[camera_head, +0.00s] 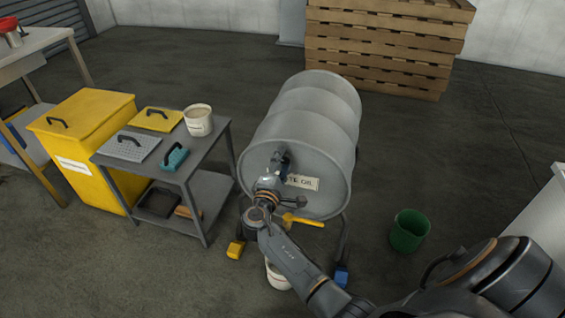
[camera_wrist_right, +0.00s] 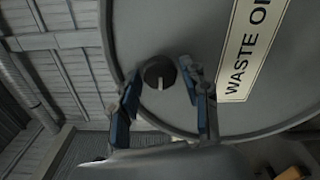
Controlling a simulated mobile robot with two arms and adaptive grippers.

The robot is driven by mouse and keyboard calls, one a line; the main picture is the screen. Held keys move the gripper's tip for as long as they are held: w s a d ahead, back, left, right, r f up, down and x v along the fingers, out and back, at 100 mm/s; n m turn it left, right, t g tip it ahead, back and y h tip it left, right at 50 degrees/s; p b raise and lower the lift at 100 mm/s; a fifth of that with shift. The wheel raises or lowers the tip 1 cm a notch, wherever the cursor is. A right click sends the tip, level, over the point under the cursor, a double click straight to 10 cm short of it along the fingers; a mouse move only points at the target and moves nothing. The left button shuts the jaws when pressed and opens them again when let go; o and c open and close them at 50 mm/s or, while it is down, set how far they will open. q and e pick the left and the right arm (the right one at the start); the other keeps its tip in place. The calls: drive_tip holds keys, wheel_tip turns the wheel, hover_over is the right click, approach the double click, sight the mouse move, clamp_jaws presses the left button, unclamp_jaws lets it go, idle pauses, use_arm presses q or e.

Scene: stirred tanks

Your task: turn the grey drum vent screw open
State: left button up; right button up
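The grey drum (camera_head: 306,115) lies on its side on a stand, its flat end with a "WASTE OIL" label (camera_wrist_right: 250,50) facing me. The vent screw (camera_wrist_right: 158,72) is a dark round knob with a pale line across it, on the drum's end near the rim in the right wrist view. My right gripper (camera_wrist_right: 160,76) is open, with one finger on each side of the screw. A gap shows between each finger and the knob. In the head view my right gripper (camera_head: 281,160) hides the screw. My left gripper is not in view.
A yellow handle (camera_head: 304,221) sticks out low on the drum's end, above a white bucket (camera_head: 276,276) partly hidden by my arm. A green bucket (camera_head: 409,230) stands to the right. A grey trolley (camera_head: 213,150) and yellow cabinet (camera_head: 85,122) are on the left.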

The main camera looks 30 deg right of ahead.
drive_tip(key=shift+s, duration=0.1)
drive_tip(key=v, duration=1.2)
idle(0.4)
